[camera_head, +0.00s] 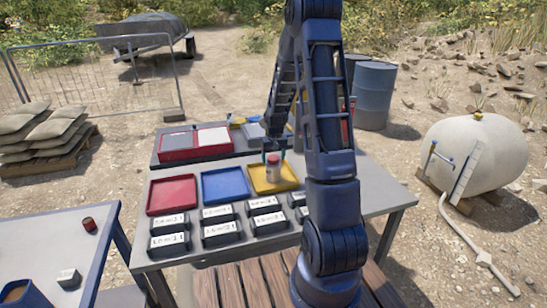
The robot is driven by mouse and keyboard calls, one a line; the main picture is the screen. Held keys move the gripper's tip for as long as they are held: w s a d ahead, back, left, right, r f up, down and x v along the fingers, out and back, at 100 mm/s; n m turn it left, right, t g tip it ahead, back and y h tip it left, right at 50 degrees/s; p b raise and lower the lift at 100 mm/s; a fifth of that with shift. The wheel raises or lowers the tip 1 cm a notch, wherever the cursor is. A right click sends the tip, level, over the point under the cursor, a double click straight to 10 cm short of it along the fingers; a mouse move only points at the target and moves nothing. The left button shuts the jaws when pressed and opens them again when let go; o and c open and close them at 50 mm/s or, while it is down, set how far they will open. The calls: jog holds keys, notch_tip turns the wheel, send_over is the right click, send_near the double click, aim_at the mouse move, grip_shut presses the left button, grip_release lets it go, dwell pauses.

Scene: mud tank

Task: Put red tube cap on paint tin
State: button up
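My gripper (273,156) points down over the yellow tray (287,186) on the main table, with one finger on each side of a small red piece. The red piece (273,159), which looks like the red tube cap, sits at the top of a pale, tin-like cylinder (273,174). The cylinder stands upright in the yellow tray and looks like the paint tin. At this size I cannot tell whether the fingers touch the red piece or whether it rests fully on the cylinder.
A red tray (172,194) and a blue tray (225,184) lie left of the yellow one. Several labelled dark boxes (221,233) stand in front. A dark red cylinder (89,224) and a pale block (69,278) are on the left table. My arm hides the table's right part.

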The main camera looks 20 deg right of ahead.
aim_at(275, 159)
jog(key=s+a+r, duration=0.1)
jog(key=s+r, duration=0.4)
jog(key=r, duration=0.5)
jog(key=s+r, duration=0.5)
jog(key=r, duration=0.6)
jog(key=s+a+r+t, duration=0.1)
jog(key=s+r, duration=0.2)
jog(key=s, duration=1)
jog(key=s+a+r+t, duration=0.1)
jog(key=s+r, duration=0.3)
jog(key=s, duration=0.9)
jog(key=shift+r+t, duration=0.3)
jog(key=shift+t, duration=0.1)
